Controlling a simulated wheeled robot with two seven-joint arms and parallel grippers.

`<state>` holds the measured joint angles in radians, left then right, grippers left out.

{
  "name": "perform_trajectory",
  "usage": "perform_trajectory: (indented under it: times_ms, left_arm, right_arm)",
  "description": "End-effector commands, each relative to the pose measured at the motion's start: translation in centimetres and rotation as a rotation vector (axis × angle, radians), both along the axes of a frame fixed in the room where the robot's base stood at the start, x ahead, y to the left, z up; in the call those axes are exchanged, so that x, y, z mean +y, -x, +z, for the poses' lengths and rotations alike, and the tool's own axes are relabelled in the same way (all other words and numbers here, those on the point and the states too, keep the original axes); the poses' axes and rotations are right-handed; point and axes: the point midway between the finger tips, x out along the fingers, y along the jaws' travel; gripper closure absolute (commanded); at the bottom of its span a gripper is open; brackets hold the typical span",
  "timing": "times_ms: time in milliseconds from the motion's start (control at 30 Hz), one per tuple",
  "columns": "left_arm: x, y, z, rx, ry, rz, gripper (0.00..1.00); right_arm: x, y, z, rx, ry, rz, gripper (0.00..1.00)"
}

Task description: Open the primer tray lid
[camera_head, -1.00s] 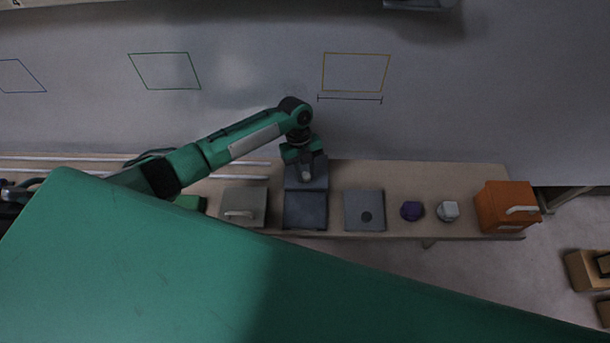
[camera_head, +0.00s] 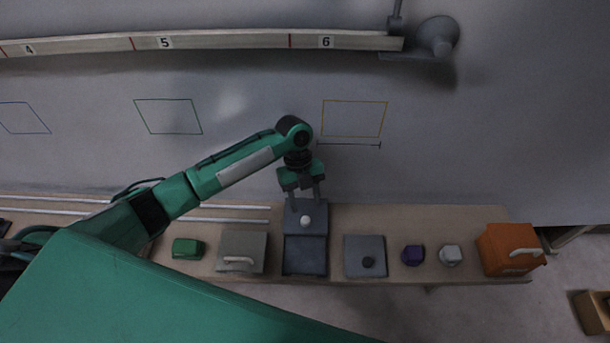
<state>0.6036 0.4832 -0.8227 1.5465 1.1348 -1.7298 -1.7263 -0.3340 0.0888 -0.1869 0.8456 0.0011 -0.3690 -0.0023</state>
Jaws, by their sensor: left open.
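A dark blue-grey tray (camera_head: 305,268) sits on the bench in the middle of the view. Its lid (camera_head: 292,226), with a pale round knob (camera_head: 306,221), shows at the tray's back and looks swung up and back. No label shows that this is the primer tray. My left gripper (camera_head: 303,196) points down at the lid's far edge, behind the knob. Its two fingers are apart, with nothing between them. I cannot tell whether a fingertip touches the lid. My right gripper is not in view.
A grey box with a white handle (camera_head: 240,250) and a green block (camera_head: 187,248) stand left of the tray. A grey lidded box with a dark knob (camera_head: 362,246), a purple piece (camera_head: 412,255), a pale piece (camera_head: 450,255) and an orange box (camera_head: 505,247) stand right. The wall rises behind the bench (camera_head: 395,217).

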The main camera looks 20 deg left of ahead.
Motion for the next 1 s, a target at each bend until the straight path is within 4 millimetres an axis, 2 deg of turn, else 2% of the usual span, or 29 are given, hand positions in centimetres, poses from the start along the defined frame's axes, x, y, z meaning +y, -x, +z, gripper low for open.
perform_trajectory:
  times_ms: [33,200,433,633,1000]
  left_arm:
    - [0.0,-0.1,1.3,-0.005,0.002,0.0,0.52]
    - [0.0,-0.1,5.4,-0.005,0.001,-0.001,0.52]
    - [0.0,-0.1,9.5,-0.003,0.002,0.0,0.52]
    - [0.0,0.0,10.9,0.001,0.0,0.001,0.52]
    - [0.0,0.0,11.0,0.001,0.0,0.001,0.52]
  right_arm:
    - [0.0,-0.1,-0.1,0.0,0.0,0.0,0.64]
    - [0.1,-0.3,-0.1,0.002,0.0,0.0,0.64]
    - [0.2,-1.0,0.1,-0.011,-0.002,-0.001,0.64]
    - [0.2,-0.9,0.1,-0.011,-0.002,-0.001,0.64]
    - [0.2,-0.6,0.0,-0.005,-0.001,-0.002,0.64]
